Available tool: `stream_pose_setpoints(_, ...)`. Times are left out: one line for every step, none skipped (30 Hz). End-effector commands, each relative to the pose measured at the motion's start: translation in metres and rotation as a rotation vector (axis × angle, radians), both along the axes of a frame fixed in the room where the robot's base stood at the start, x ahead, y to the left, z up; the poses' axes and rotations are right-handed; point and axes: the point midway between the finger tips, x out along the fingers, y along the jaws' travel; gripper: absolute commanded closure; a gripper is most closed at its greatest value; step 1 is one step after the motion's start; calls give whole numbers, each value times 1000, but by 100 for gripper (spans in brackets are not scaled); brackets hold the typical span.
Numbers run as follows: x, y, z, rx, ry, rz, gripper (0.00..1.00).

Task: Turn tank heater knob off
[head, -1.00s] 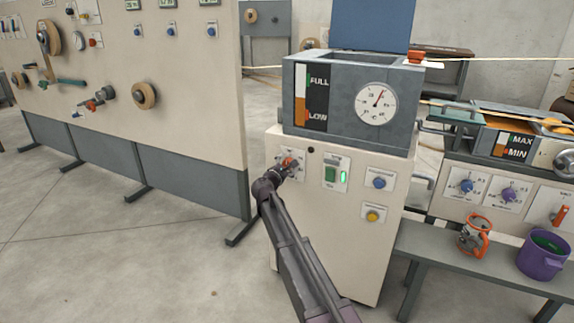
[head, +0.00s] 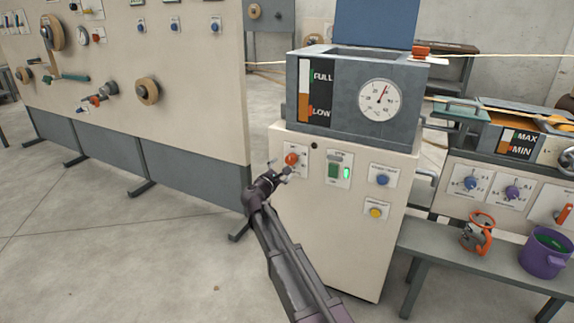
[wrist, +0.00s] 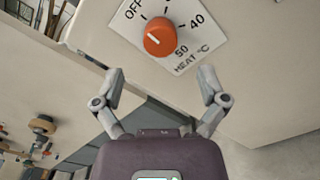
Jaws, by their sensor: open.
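The tank heater knob (head: 291,159) is a round orange knob on a white label plate at the upper left of the cream cabinet front. In the wrist view the knob (wrist: 159,37) has a white pointer line on its left part, on the side toward OFF; I cannot tell whether it lines up exactly with a mark. The plate reads OFF, 40, 50 and HEAT °C. My gripper (head: 283,173) is just below and in front of the knob, apart from it. In the wrist view my gripper (wrist: 160,76) is open and empty, with the knob beyond its fingertips.
A lit green switch (head: 334,171), a blue knob (head: 382,180) and a yellow button (head: 375,212) are on the same cabinet. The grey tank (head: 345,112) with a dial gauge sits on top. A bench (head: 440,252) stands to the right.

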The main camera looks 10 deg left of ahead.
Motion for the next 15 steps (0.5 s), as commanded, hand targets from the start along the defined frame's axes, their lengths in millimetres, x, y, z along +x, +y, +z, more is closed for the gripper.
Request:
stream_pose_setpoints(-10,2,0,0,0,1,8)
stream_pose_setpoints(-15,4,0,0,-1,2,8)
stream_pose_setpoints(-20,6,0,0,0,3,8)
stream_pose_setpoints(-23,7,0,0,-1,2,8)
stream_pose_setpoints(-26,9,0,0,0,1,8)
stream_pose_setpoints(-30,10,0,0,0,1,8)
stream_pose_setpoints(-32,11,0,0,-1,1,8)
stream_pose_setpoints(-35,12,0,0,-1,1,8)
stream_pose_setpoints(-37,13,0,0,0,1,8)
stream_pose_setpoints(-39,14,0,0,0,1,8)
stream_pose_setpoints(-40,15,0,-1,0,1,8)
stream_pose_setpoints(-41,15,0,-1,0,1,8)
stream_pose_setpoints(-42,15,0,-1,0,1,8)
stream_pose_setpoints(-42,16,0,-1,0,1,8)
stream_pose_setpoints(-42,16,0,-1,0,1,8)
